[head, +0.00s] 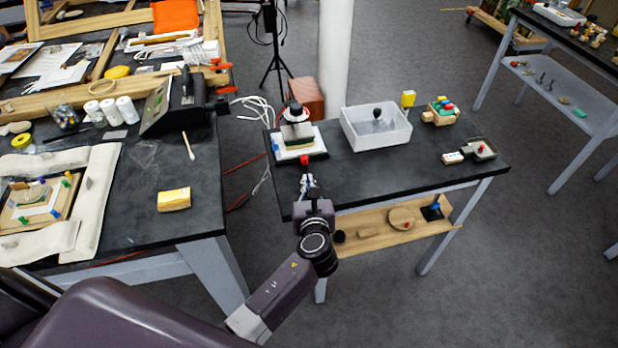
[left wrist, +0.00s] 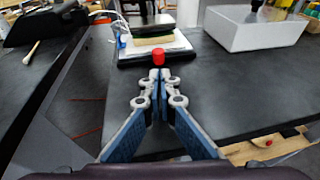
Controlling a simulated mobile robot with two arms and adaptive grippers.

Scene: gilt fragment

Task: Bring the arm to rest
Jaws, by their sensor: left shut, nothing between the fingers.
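My left gripper (head: 308,181) reaches over the near left part of the small black table (head: 350,180). In the left wrist view its fingertips (left wrist: 159,78) are together with nothing between them. Just beyond the tips is a red knob (head: 304,160), also in the left wrist view (left wrist: 157,56), at the front of a white board (head: 315,150). In the left wrist view the tips appear close below the knob; whether they touch it I cannot tell. My right gripper is not in view.
A white tub (head: 408,138) stands right of the board, with a toy-like block set (head: 440,112) beyond. A wooden shelf (head: 372,243) hangs below the tabletop. A larger cluttered bench (head: 150,215) is at left, with a floor gap between. The table's front right is mostly clear.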

